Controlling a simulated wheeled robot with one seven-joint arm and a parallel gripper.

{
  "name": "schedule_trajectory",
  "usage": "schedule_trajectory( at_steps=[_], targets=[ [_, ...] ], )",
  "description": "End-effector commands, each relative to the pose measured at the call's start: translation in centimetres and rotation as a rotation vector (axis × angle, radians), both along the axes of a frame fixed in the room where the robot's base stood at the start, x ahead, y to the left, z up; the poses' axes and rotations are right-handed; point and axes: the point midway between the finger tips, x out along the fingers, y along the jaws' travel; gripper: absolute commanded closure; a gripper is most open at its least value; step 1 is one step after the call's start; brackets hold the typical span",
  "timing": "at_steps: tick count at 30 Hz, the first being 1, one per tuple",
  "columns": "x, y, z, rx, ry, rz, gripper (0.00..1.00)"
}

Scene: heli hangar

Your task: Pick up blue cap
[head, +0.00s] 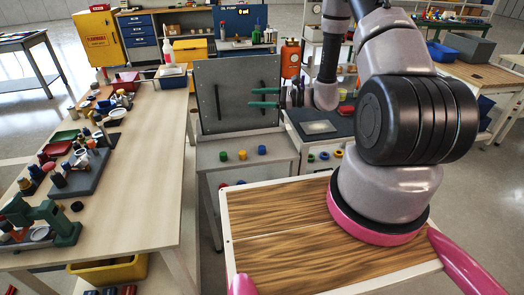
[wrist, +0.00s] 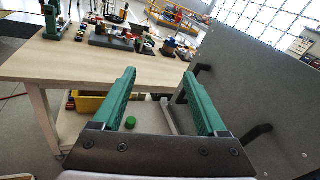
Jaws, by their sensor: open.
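The blue cap (head: 262,150) sits on a pale small table (head: 212,160), below the grey upright panel. My gripper (head: 265,97) has green fingers, pointing left in the head view in front of the panel, above the caps. It is open and empty. In the wrist view my gripper (wrist: 157,98) frames a green cap (wrist: 122,119) beyond and below the fingers. The blue cap cannot be made out in the wrist view.
The grey panel (head: 215,80) with black handles rises behind the caps and fills the right of the wrist view (wrist: 265,80). A long workbench (head: 140,150) with tools and parts stands at left. A wooden-topped surface (head: 280,215) lies in front.

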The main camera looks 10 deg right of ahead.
Motion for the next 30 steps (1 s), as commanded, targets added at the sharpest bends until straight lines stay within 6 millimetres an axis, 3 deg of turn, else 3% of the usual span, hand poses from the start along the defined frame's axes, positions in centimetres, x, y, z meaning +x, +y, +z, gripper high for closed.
schedule_trajectory(
  at_steps=[1,8,15,18,23,30],
  targets=[
    [0.2,-0.5,-2.3,0.022,0.029,-0.047,0.25],
    [0.6,-3.4,-11.9,0.091,0.122,-0.284,0.25],
    [-1.6,-6.5,-21.6,0.108,0.204,-0.520,0.25],
    [-2.6,-7.5,-24.2,0.104,0.225,-0.587,0.25],
    [-3.3,-8.1,-26.2,0.098,0.238,-0.638,0.25],
    [-0.7,-6.3,-26.8,0.097,0.237,-0.640,0.25]
  ],
)
